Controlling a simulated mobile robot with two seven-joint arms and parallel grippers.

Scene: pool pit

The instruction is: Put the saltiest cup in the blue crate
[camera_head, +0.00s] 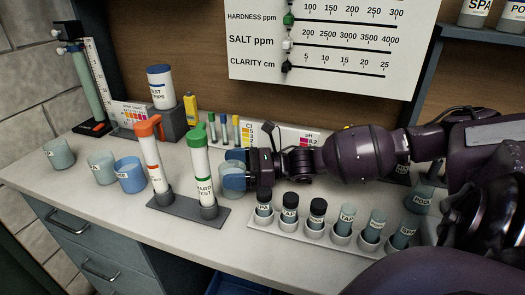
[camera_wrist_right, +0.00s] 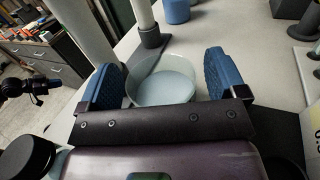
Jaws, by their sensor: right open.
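My right gripper (camera_head: 235,172) reaches in from the right over the counter. In the right wrist view its two blue finger pads (camera_wrist_right: 162,82) stand apart, on either side of a pale translucent cup (camera_wrist_right: 165,92). This cup also shows in the head view (camera_head: 232,182), partly hidden by the gripper. Gaps seem to remain between pads and cup. Two other pale cups, one at the far left (camera_head: 60,154) and one nearer (camera_head: 101,168), stand beside a blue cup (camera_head: 131,176). A blue crate edge (camera_head: 236,287) shows below the counter front. My left gripper is not in view.
A rack (camera_head: 293,236) with several labelled vials stands right of the gripped area. Two upright tubes, orange-capped (camera_head: 151,155) and green-capped (camera_head: 201,165), stand on a grey base just left. A wall chart (camera_head: 330,45) has hardness, salt and clarity scales.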

